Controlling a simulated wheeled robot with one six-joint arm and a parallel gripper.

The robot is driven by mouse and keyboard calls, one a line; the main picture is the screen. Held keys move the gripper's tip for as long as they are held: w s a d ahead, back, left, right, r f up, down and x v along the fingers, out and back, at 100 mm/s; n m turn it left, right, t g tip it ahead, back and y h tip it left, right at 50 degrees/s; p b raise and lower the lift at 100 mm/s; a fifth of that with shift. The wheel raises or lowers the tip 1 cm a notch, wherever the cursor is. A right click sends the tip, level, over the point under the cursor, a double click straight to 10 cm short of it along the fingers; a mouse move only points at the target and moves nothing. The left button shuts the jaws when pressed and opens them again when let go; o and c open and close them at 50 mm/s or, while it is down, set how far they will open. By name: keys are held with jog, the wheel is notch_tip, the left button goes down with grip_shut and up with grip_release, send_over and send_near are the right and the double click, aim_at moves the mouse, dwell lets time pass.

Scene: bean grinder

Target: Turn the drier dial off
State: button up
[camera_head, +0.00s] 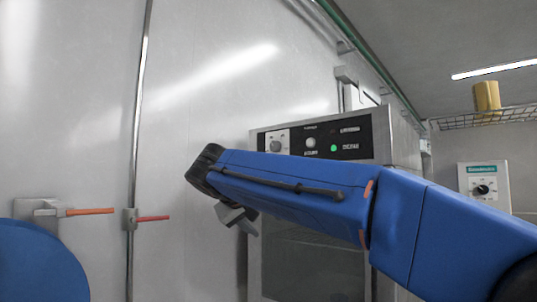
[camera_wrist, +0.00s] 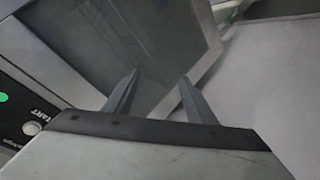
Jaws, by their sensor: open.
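The drier (camera_head: 318,262) is a grey metal cabinet with a dark glass door and a black control panel (camera_head: 350,138). A round dial (camera_head: 277,146) sits on a white plate at the panel's left end. To its right are a white knob or button (camera_head: 311,142) and a lit green light (camera_head: 334,148). My gripper (camera_head: 240,220) is below and left of the panel, partly hidden by my blue arm. In the wrist view my gripper (camera_wrist: 159,77) is open and empty in front of the glass door (camera_wrist: 130,40). A panel corner (camera_wrist: 20,115) shows at left there; the dial is not visible.
A white box with a black dial (camera_head: 481,189) hangs on the right wall. A wire shelf (camera_head: 490,115) holds a yellow container (camera_head: 487,95). The pale wall beside the drier is otherwise clear.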

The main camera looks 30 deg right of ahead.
jog(key=w+a+r+m+h, duration=0.1)
jog(key=w+r+m+h, duration=0.15)
jog(key=r, duration=0.45)
jog(key=w+a+r+m+h, duration=0.1)
jog(key=w+a+r+h, duration=0.1)
jog(key=w+r, duration=0.35)
jog(key=m+h, duration=0.3)
jog(key=m, duration=0.1)
send_near(273, 146)
jog(key=x, duration=0.8)
jog(key=shift+d, duration=0.15)
jog(key=shift+c, duration=0.4)
jog(key=c, duration=1)
